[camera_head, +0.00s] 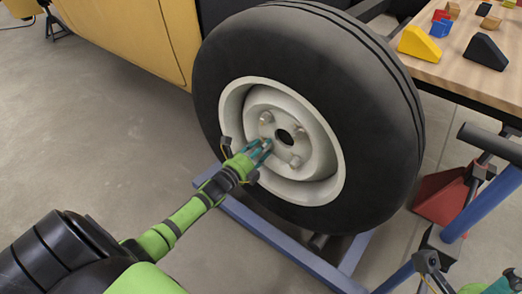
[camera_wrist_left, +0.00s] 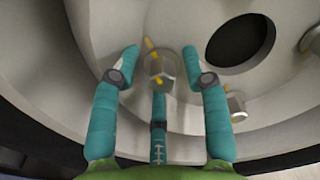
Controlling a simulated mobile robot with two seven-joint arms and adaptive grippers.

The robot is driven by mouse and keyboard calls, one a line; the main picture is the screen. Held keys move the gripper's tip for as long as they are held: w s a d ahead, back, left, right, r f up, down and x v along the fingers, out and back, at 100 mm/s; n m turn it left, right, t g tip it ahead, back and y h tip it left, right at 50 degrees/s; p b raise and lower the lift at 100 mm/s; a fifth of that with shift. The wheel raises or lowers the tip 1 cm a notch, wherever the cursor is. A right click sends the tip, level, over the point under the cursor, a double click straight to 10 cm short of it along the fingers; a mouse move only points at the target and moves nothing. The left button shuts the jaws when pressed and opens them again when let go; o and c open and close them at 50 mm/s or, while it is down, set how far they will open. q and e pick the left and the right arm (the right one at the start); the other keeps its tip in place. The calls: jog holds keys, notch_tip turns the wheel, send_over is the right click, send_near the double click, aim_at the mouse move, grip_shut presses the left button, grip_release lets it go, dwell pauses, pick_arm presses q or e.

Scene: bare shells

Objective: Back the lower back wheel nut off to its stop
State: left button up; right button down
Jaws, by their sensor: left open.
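The wheel (camera_head: 375,120) has a black tyre and a pale rim with several nuts around a dark centre hole (camera_head: 286,136). My left gripper (camera_head: 266,147) is open at the lower left nut of the hub. In the left wrist view, this hex nut (camera_wrist_left: 159,67) sits between the spread tips of my left gripper (camera_wrist_left: 158,66), with gaps at its sides. A yellow mark (camera_wrist_left: 150,46) shows just above the nut. Part of my right gripper (camera_head: 500,286) shows at the bottom right corner; its fingertips are not clear.
Another nut (camera_wrist_left: 235,106) sits close to the right finger in the wrist view. A blue stand (camera_head: 285,245) lies under the wheel. A yellow body panel (camera_head: 140,40) is behind it. A wooden table (camera_head: 455,75) with blocks stands at the right. Floor at the left is clear.

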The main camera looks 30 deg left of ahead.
pick_arm(q)
grip_shut()
